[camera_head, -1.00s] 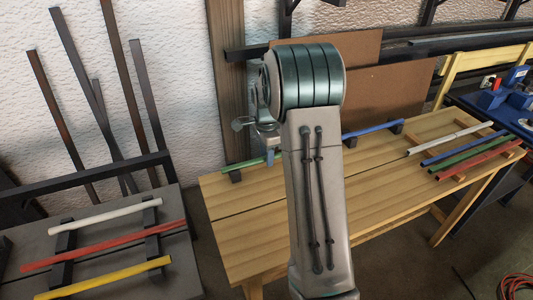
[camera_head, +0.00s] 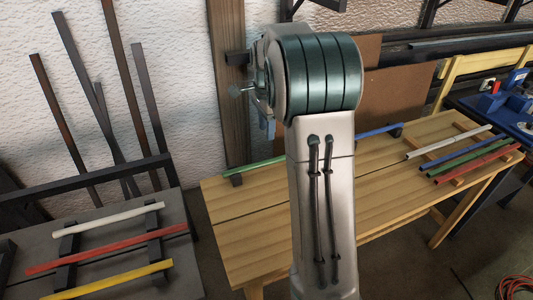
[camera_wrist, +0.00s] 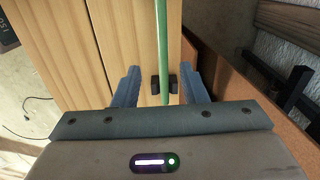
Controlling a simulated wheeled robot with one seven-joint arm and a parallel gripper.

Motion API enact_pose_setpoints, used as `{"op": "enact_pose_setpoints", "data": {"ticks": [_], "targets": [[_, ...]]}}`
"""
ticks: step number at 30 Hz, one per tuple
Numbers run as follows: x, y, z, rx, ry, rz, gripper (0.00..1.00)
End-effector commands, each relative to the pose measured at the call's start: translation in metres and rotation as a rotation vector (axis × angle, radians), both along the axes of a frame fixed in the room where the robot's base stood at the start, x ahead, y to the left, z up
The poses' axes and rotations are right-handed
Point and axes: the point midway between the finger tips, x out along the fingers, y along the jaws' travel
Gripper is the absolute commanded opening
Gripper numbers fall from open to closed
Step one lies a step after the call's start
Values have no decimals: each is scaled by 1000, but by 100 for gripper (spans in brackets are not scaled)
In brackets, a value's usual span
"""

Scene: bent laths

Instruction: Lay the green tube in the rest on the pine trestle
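The green tube (camera_head: 254,165) lies along the back edge of the pine trestle (camera_head: 250,205), its left end over a dark block of the rest (camera_head: 236,180). In the wrist view the green tube (camera_wrist: 163,45) runs between the two halves of the rest's block (camera_wrist: 173,84). My gripper (camera_wrist: 160,72) is open, with a finger apart on each side of the tube. In the head view my gripper (camera_head: 268,124) shows partly, above the tube. My arm hides the tube's middle. A blue length (camera_head: 376,132) shows in line with it, right of my arm; I cannot tell where they meet.
White (camera_head: 447,143), blue (camera_head: 456,147), green (camera_head: 464,153) and red (camera_head: 478,163) tubes lie on wooden bars at the trestle's right. White, red and yellow tubes rest on a grey table (camera_head: 185,275) at left. Brown boards (camera_head: 395,85) stand behind.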

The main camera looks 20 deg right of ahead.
Motion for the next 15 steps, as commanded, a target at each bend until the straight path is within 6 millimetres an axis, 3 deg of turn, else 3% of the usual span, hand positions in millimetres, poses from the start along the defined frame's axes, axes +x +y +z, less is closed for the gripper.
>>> {"op": "enact_pose_setpoints", "data": {"ticks": [5, 10, 15], "targets": [[-39, 26, 19, -1, -30, 231, 39], [-100, 58, 31, -15, -70, 585, 39], [-165, 85, 30, -45, -106, 944, 39]]}}
